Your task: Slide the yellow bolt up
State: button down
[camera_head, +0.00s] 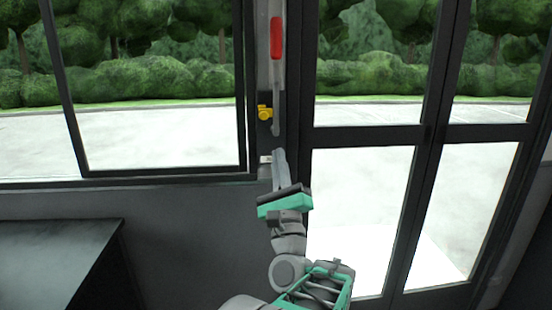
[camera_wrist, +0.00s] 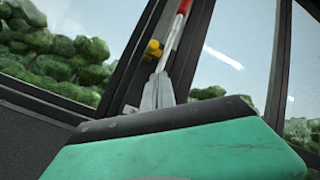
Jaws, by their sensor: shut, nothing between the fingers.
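The yellow bolt (camera_head: 265,112) sits on a dark plate on the post between the window and the door. It also shows in the wrist view (camera_wrist: 153,49), just above and left of my fingertips. My gripper (camera_head: 279,155) points up along the post, below the bolt and apart from it in the head view. In the wrist view my fingers (camera_wrist: 157,92) are together, with nothing seen between them.
A grey lever with a red handle (camera_head: 276,38) hangs beside the bolt, close to its right. A small light bracket (camera_head: 265,160) is on the post left of my fingertips. Glass door panels (camera_head: 360,210) stand at right, a dark counter (camera_head: 60,260) at lower left.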

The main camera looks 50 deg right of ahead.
jog(key=b+v, duration=0.2)
jog(key=v, duration=0.4)
jog(key=shift+w, duration=0.1)
jog(key=w+a+n+g+y+p, duration=0.2)
jog(key=w+a+n+y+p, duration=1.4)
jog(key=w+a+n+y, duration=0.45)
jog(key=s+a+f+n+g+h+p, duration=0.1)
jog(key=s+a+n+g+h+p, duration=0.1)
jog(key=s+a+n+g+p, duration=1)
jog(key=s+a+n+p, duration=0.1)
jog(key=s+a+n, duration=0.1)
jog(key=n, duration=0.3)
jog(key=shift+s+a+f+g, duration=0.3)
jog(key=shift+s+a, duration=0.1)
jog(key=shift+s, duration=0.1)
